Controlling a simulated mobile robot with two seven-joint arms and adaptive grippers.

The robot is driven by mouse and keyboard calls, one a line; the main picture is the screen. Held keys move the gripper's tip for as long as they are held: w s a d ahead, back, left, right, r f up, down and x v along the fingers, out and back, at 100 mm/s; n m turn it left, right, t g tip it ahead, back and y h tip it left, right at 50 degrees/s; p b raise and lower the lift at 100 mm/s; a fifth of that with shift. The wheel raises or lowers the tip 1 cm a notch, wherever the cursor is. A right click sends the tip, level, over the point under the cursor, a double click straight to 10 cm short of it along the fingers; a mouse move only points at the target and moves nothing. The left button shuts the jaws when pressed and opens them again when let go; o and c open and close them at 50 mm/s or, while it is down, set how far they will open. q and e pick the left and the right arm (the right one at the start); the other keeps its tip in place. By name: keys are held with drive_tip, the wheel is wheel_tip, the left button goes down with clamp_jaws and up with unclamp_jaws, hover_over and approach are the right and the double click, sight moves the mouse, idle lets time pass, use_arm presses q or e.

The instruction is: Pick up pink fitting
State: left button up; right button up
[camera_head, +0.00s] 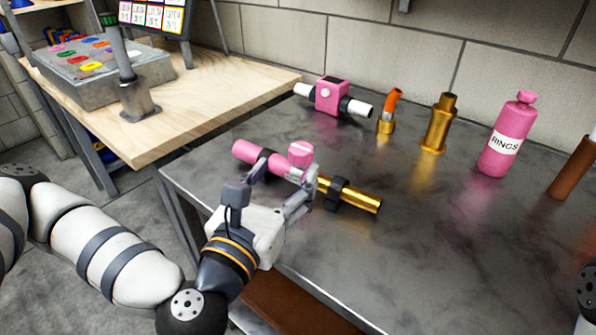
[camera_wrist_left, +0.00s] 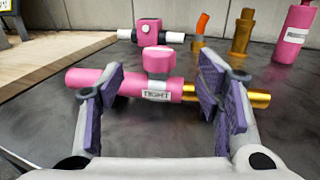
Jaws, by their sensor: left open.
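The pink fitting (camera_head: 300,154) is a pink pipe piece with a short upright branch, lying near the left front of the grey table and joined in line to a brass pipe (camera_head: 364,201). In the left wrist view the pink fitting (camera_wrist_left: 158,64) has a white label on its front, seemingly reading "TIGHT". My left gripper (camera_head: 286,174) is open at the pipe. In the wrist view its two purple-padded fingers (camera_wrist_left: 160,92) stand either side of the upright branch, with gaps visible. Whether the fingers touch the pipe is unclear. My right gripper is out of view.
A dark holder (camera_head: 336,194) supports the brass pipe. Behind stand a pink box with white pipe ends (camera_head: 331,97), an orange-topped brass elbow (camera_head: 388,110), a brass fitting (camera_head: 438,125) and a pink RINGS bottle (camera_head: 502,140). A wooden bench (camera_head: 215,83) adjoins left. The table's right front is clear.

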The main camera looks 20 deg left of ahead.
sight(296, 158)
use_arm(q)
drive_tip(key=w, duration=0.3)
drive_tip(key=w+p, duration=0.1)
drive_tip(key=w, duration=0.3)
drive_tip(key=shift+w+d+f, duration=0.1)
drive_tip(key=shift+w+f, duration=0.1)
drive_tip(key=shift+w, duration=0.1)
clamp_jaws()
